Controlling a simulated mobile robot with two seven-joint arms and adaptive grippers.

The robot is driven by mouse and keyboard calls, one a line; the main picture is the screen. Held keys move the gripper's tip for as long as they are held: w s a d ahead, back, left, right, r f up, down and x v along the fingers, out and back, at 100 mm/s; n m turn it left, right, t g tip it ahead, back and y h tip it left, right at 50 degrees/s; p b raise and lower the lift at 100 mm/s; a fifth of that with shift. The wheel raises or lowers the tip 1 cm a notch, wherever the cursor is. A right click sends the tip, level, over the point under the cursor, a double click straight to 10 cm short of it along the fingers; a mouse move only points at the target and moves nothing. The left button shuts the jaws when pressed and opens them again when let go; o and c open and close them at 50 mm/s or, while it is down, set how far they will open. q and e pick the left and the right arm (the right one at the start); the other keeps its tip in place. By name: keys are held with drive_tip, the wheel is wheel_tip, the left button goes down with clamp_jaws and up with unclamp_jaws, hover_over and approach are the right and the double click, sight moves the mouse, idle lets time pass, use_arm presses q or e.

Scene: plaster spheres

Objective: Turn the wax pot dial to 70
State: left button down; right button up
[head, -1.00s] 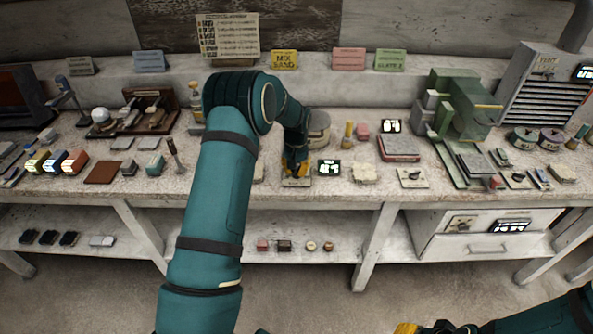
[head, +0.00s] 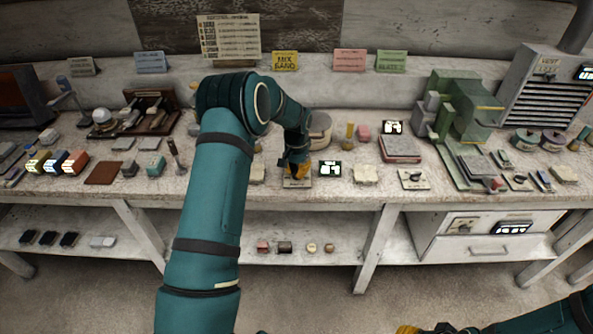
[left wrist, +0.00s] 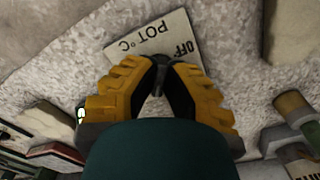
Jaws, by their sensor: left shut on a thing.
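The wax pot dial (left wrist: 160,72) is a small dark knob on a pale plate (left wrist: 140,42), which reads "POT °C" and "OFF" upside down in the left wrist view. My left gripper (head: 296,172) points down over this plate at the bench front. Its yellow and black fingers (left wrist: 160,68) are closed on the dial and hide most of it. A small dark display (head: 330,169) with white digits stands just right of the plate; the digits are too blurred to read surely. A round beige pot (head: 319,128) stands behind the gripper.
Pale blocks (head: 365,174) flank the dial and display. Another plate with a dark knob (head: 413,179) lies farther right. A green machine (head: 466,108) and a grey vented unit (head: 547,85) stand at the right. Coloured cards (head: 285,60) line the back ledge.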

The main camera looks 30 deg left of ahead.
sight(296, 171)
use_arm(q)
drive_tip(key=shift+s+f, duration=0.1)
drive_tip(key=c, duration=1)
unclamp_jaws()
drive_tip(key=shift+c, duration=0.2)
wheel_tip(296, 171, up, 12)
